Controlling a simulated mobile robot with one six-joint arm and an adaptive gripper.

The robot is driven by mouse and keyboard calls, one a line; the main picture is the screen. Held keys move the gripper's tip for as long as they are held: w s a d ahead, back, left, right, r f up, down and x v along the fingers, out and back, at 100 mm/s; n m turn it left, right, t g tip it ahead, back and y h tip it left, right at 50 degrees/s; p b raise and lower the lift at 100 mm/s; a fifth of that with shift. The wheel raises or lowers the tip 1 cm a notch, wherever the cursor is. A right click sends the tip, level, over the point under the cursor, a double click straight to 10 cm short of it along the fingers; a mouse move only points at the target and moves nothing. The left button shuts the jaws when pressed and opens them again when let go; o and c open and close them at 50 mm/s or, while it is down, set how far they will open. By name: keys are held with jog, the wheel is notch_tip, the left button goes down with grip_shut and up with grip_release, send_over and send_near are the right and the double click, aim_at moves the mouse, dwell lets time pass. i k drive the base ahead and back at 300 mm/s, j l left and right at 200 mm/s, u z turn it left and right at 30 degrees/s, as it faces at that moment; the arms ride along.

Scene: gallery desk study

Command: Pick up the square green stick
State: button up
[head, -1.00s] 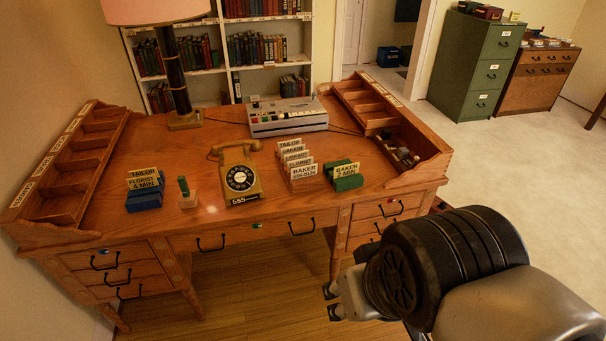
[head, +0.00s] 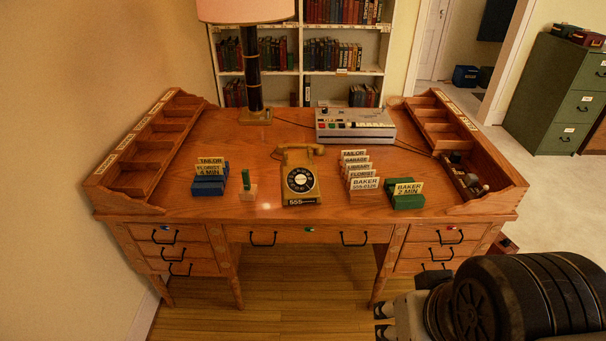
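The square green stick (head: 246,180) stands upright in a small wooden block (head: 248,193) on the desk (head: 330,222). It is between the blue card holder on its left and the telephone on its right. My gripper (head: 381,322) is low at the bottom right of the head view, in front of the desk and below its top. Its two dark fingertips are spread apart with nothing between them. It is well away from the stick. My dark wrist and arm fill the lower right corner.
A blue card holder (head: 208,187), a tan telephone (head: 300,182), a row of cards (head: 364,184) and a green card holder (head: 408,201) stand along the desk front. A lamp (head: 252,75) and a grey machine (head: 354,126) are behind. Slotted racks (head: 150,147) line both desk sides.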

aim_at(245, 173)
jog(key=i+j+u, duration=0.2)
jog(key=i, duration=0.4)
jog(key=i+j+u, duration=0.2)
jog(key=i, duration=0.4)
jog(key=i+j+u, duration=0.2)
jog(key=i, duration=0.4)
